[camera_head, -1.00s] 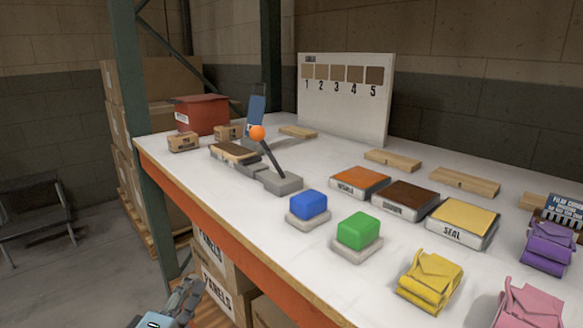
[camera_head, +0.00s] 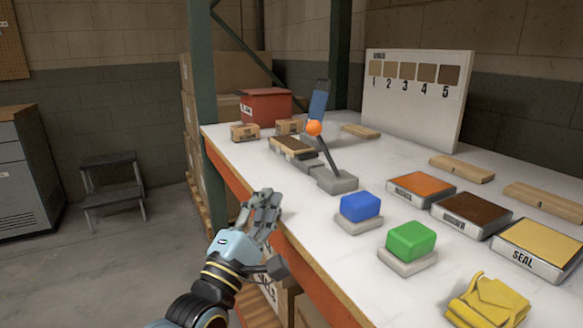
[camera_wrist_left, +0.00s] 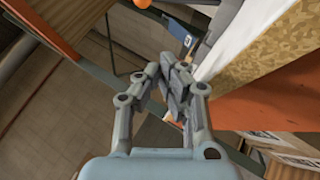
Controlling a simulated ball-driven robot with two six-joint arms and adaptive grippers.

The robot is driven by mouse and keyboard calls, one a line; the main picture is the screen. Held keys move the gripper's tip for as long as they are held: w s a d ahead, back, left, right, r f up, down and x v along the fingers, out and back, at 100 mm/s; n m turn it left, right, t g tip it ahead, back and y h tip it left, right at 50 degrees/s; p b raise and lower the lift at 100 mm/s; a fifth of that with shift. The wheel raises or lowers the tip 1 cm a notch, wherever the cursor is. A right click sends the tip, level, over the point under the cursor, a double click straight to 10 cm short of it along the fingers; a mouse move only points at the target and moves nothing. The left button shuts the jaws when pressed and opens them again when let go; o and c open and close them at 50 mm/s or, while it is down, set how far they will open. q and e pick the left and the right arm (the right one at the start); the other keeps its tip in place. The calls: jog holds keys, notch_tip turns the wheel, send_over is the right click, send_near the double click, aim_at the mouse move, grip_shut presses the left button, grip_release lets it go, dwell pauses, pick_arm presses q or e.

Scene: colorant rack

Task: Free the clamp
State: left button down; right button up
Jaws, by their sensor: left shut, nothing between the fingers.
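The clamp (camera_head: 337,181) stands on the white table with a grey base and a dark lever tilted up to the left. An orange ball knob (camera_head: 314,128) tops the lever. A wooden-topped block (camera_head: 291,145) lies beside the clamp's far end; whether it is gripped cannot be told. My left gripper (camera_head: 266,201) is shut and empty, in front of the table's orange edge and apart from the clamp. In the left wrist view its fingers (camera_wrist_left: 177,84) are together, and part of an orange ball (camera_wrist_left: 143,3) shows at the top edge. My right gripper is out of view.
Blue (camera_head: 360,207) and green (camera_head: 411,241) blocks sit on grey pads right of the clamp. Orange, brown and yellow pads line the table behind them. A red box (camera_head: 266,106) and small cartons stand at the far left. A green post (camera_head: 202,60) rises by the table's corner.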

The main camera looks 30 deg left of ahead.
aim_at(325, 149)
pick_arm(q)
jog(key=p+x, duration=0.1)
jog(key=x, duration=0.9)
jog(key=shift+s, duration=0.1)
jog(key=shift+w+d+r+p, duration=0.45)
jog(key=shift+w+d+r, duration=0.45)
jog(key=shift+w+d, duration=0.25)
jog(key=w+r+m+g+p, duration=0.1)
jog(key=p, duration=0.4)
jog(key=w+d+r+m+g+h+p, duration=0.1)
jog(key=r+g+p, duration=0.1)
jog(key=p, duration=0.3)
jog(key=w+d+r+m+g+p, duration=0.1)
jog(key=w+r+m+p, duration=0.1)
jog(key=p, duration=0.4)
jog(key=shift+d+g+h, duration=0.2)
jog(key=shift+g+h, duration=0.2)
jog(key=shift+w+d+f+m+b, duration=0.15)
jog(key=shift+w+d+f+b, duration=0.1)
jog(key=shift+w+d, duration=0.15)
jog(key=shift+w+d+f+m+b, duration=0.15)
jog(key=shift+w+d+f, duration=0.1)
jog(key=shift+w, duration=0.3)
jog(key=w+d, duration=0.1)
jog(key=w+b, duration=0.1)
jog(key=w, duration=0.1)
jog(key=shift+d, duration=0.35)
